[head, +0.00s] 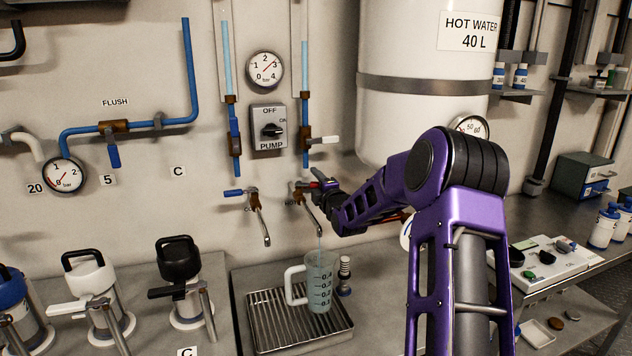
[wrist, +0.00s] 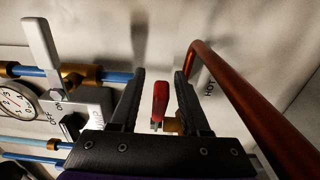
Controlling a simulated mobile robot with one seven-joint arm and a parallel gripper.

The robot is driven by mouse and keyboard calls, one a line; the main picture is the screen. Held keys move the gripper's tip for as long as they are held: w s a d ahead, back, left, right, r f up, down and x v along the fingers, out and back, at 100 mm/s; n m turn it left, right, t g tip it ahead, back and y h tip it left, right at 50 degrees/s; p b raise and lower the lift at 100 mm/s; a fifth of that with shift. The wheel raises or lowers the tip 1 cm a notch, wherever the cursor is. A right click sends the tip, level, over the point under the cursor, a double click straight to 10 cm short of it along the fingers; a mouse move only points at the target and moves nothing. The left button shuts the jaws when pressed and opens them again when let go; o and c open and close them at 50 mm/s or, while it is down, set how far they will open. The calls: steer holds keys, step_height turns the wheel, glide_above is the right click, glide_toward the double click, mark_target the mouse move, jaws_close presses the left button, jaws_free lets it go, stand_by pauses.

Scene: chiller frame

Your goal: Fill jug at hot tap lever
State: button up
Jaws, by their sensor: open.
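The hot tap (head: 312,213) is on the wall, and its red lever (wrist: 160,100) shows between my fingers in the wrist view. My gripper (head: 322,183) is at this lever; in the wrist view my gripper (wrist: 159,78) is open, one finger on each side of the lever with gaps visible. A clear measuring jug (head: 320,282) with a white handle stands upright on the ribbed drip tray (head: 262,337), under the hot tap's spout. A thin pale streak shows between spout and jug. The jug looks bluish inside; its exact level is unclear.
The cold tap (head: 258,215) with a blue lever is just left. A copper-red pipe (wrist: 245,100) runs close beside my right finger in the wrist view. The pump switch (head: 268,130) is above the taps. Lidded flasks (head: 180,280) stand left of the tray.

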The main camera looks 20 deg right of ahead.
jaws_close()
stand_by(1.4)
